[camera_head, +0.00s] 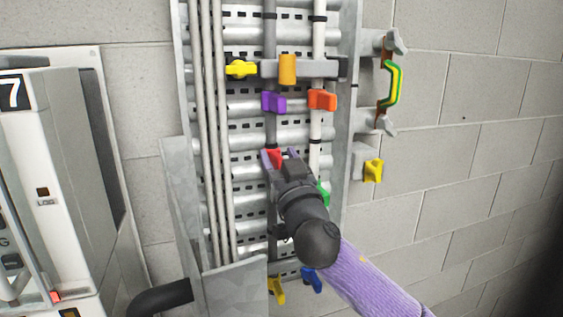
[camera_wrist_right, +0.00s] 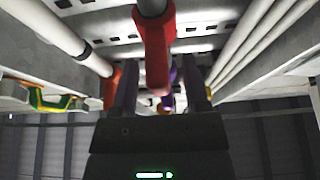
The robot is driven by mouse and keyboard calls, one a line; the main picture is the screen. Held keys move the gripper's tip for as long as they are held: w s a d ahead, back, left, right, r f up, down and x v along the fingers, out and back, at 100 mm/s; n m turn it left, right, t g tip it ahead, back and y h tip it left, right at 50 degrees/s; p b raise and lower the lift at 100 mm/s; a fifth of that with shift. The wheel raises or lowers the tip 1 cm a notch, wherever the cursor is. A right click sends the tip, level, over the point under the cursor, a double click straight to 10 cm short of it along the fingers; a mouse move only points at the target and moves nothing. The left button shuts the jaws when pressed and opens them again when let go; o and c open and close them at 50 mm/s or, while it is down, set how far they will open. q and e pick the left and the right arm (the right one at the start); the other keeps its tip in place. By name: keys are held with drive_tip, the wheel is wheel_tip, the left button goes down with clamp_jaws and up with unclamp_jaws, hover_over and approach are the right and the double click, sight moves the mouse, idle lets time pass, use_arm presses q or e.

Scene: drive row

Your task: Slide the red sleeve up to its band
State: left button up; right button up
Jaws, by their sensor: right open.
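The red sleeve (camera_head: 274,157) sits on a grey vertical rod of the rack, partly hidden by my right gripper (camera_head: 282,156). In the right wrist view the red sleeve (camera_wrist_right: 154,45) and its projecting grip lie between the two dark fingers of my right gripper (camera_wrist_right: 163,85). A gap shows beside the fingers, and they are open. I cannot make out which band belongs to the red sleeve. The purple-handled sleeve (camera_head: 273,102) is higher on the same rod. My left gripper is not in view.
An orange sleeve (camera_head: 322,99) and a green one (camera_head: 324,193) are on the white rod to the right. A crossbar (camera_head: 315,69) with a yellow knob (camera_head: 241,68) spans above. A grey panel (camera_head: 235,288) stands at lower left. A yellow-green handle (camera_head: 392,83) is at right.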

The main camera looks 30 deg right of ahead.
drive_tip(key=b+v, duration=0.4)
drive_tip(key=v, duration=0.6)
drive_tip(key=shift+b, duration=0.3)
